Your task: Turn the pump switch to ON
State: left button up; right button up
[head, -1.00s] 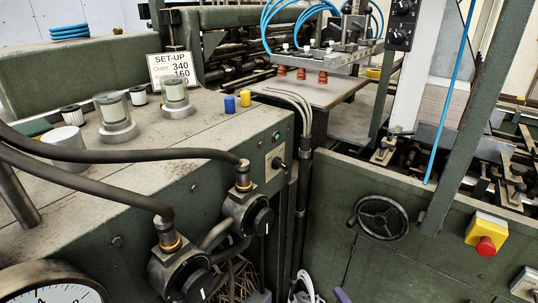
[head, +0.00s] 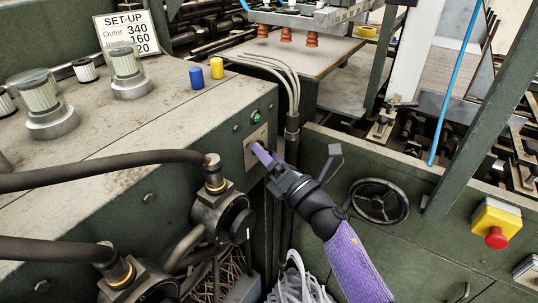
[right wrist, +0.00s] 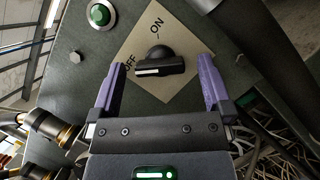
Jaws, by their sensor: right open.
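The pump switch is a black knob (right wrist: 160,62) with a white mark on a pale square plate (right wrist: 183,88) lettered OFF and ON. The white mark points left, toward the OFF lettering, in the right wrist view. In the head view the plate (head: 252,138) is on the side of the green cabinet, and my gripper hides the knob. My right gripper (right wrist: 158,64) is open, with its purple fingers on either side of the knob and gaps visible between. It also shows in the head view (head: 262,155), close to the plate. My left gripper is not in view.
A green lamp button (right wrist: 100,15) sits beside the plate. Below left in the head view are round valves (head: 222,215) with thick hoses. A handwheel (head: 379,201) and a red stop button (head: 497,237) are to the right. Pale cables (head: 290,85) run down the cabinet's corner.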

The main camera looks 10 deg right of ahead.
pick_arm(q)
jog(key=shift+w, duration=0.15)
